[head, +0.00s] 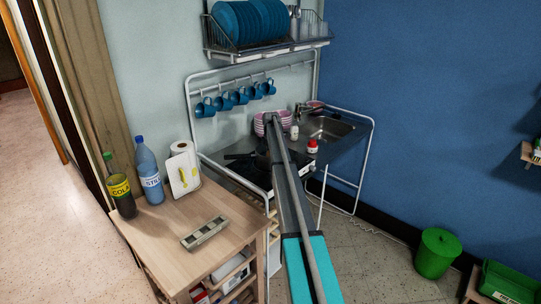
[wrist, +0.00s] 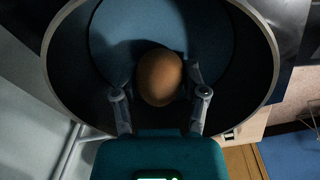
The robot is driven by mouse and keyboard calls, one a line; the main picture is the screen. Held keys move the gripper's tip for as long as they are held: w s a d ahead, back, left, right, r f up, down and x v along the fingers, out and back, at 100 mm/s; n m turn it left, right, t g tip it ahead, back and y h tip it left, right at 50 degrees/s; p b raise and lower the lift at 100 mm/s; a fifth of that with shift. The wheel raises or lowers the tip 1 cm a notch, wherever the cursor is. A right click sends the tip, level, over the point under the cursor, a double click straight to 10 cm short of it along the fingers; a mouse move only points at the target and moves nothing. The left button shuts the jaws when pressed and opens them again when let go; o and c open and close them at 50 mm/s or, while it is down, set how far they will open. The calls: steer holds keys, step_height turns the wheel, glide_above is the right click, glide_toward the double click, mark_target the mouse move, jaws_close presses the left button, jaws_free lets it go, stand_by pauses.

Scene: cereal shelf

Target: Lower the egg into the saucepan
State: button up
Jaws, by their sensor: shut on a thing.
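A brown egg (wrist: 160,72) is between the two fingers of my gripper (wrist: 160,88) in the wrist view. The gripper is shut on it. The saucepan (wrist: 62,85) surrounds the egg in that view, with a pale round rim, dark walls and a bluish floor. The egg appears over the pan's opening; its height above the floor is hard to tell. In the head view a dark pan (head: 261,162) stands on the stove, largely hidden behind my arm. The egg and fingertips cannot be made out there.
A sink (head: 328,128) lies right of the stove, with pink bowls (head: 259,125) and a red-and-white jar (head: 312,147) nearby. Blue mugs (head: 224,101) hang above.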

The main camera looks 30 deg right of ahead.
steer(key=shift+f+b, duration=0.75)
steer(key=shift+f, duration=0.05)
stand_by(0.6)
steer(key=o, duration=1.2)
steer(key=shift+o, duration=0.2)
steer(key=shift+r, duration=0.15)
step_height(320, 180, up, 14)
steer(key=p, duration=1.4)
steer(key=shift+r+p, duration=0.1)
steer(key=shift+p, duration=0.2)
